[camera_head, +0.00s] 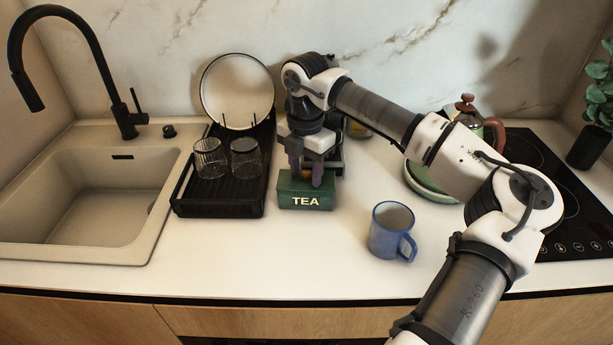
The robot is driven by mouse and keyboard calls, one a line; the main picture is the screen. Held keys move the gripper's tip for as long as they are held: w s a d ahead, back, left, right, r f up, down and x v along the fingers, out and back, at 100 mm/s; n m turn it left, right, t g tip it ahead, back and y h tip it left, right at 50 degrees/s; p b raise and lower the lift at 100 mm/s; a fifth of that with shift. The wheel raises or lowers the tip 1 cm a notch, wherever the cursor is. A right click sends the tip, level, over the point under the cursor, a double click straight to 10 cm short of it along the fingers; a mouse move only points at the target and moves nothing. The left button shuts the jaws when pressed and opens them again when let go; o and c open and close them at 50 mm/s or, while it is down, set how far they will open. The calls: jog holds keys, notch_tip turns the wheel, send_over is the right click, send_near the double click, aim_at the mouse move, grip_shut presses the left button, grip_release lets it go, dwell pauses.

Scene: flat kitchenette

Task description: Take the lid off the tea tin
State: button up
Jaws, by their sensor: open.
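The tea tin (305,202) is a green box with white "TEA" lettering on its front. It stands upright on the counter, right of the dish rack. My gripper (306,180) points down over the tin, its fingers spread apart and open. The fingertips overlap the tin's top and upper front in this view. I cannot tell whether they touch it. The gripper and fingers hide much of the tin's top, so the lid's shape and any knob cannot be made out.
A black dish rack (217,199) with two glasses and a white plate (237,88) stands close on the left. A blue mug (391,230) is to the right. A green bowl (425,184) and a cooktop (575,200) lie farther right. The front counter is clear.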

grip_shut()
jog(key=shift+r, duration=0.15)
